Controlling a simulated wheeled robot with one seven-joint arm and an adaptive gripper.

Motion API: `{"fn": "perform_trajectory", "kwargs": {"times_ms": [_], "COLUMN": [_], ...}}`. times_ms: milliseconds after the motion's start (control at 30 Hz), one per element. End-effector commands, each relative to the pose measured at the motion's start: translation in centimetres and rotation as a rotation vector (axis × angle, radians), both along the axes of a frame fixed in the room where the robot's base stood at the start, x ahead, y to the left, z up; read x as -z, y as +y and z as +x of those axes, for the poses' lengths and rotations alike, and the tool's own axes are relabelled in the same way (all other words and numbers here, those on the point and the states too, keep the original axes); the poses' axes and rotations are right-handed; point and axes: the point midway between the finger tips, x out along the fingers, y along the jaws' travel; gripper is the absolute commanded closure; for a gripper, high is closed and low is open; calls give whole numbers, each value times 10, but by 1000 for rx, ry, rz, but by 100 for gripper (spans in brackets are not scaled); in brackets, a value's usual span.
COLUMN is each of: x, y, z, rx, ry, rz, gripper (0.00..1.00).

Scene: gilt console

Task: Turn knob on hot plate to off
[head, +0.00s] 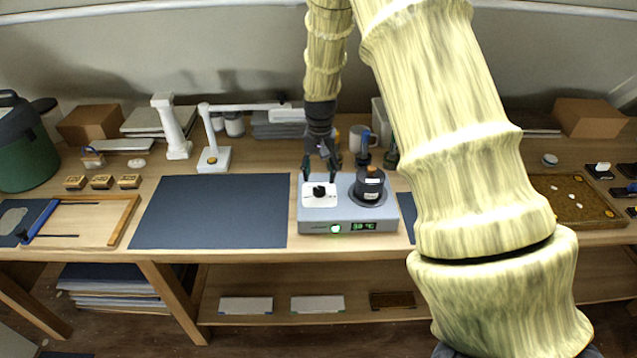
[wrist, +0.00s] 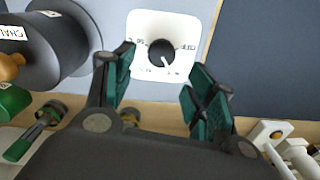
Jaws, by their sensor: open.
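The hot plate (head: 345,226) stands on the wooden bench, with a green light and a lit display on its front. Its black knob (head: 319,192) sits on a white dial plate on the left of its top. In the wrist view the knob (wrist: 161,53) has a white pointer mark aimed toward the picture's bottom, slightly right; the dial lettering is too small to read surely. My gripper (head: 320,176) is over the knob, pointing down. In the wrist view its green-padded fingers (wrist: 160,78) are apart, with the knob beyond and between them, not gripped.
A dark labelled pot (head: 369,186) stands on the hot plate's round heating surface, close right of my gripper. A dark blue mat (head: 213,212) lies flat and clear at left. A white desk lamp (head: 213,157) and a mug (head: 361,138) stand behind.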

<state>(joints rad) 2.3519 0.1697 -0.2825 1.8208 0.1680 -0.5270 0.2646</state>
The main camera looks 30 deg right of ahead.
Motion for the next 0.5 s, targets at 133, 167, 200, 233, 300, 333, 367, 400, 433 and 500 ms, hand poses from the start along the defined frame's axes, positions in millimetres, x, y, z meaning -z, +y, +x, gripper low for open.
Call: {"fn": "perform_trajectory", "kwargs": {"times_ms": [133, 167, 200, 233, 300, 333, 367, 400, 433, 500], "x": [18, 22, 26, 30, 37, 40, 42, 46, 48, 52], "y": [0, 1, 1, 1, 1, 2, 2, 2, 2, 2], "z": [0, 0, 0, 0, 0, 1, 1, 1, 1, 1], "rx": [0, 0, 0, -1, -2, -2, -3, -3, -4, -4], "ry": [2, 2, 2, 2, 1, 1, 0, 1, 1, 1], "rz": [1, 1, 1, 1, 0, 1, 0, 0, 0, -1], "gripper": [44, 44, 44, 44, 44, 44, 44, 44, 44, 44]}}
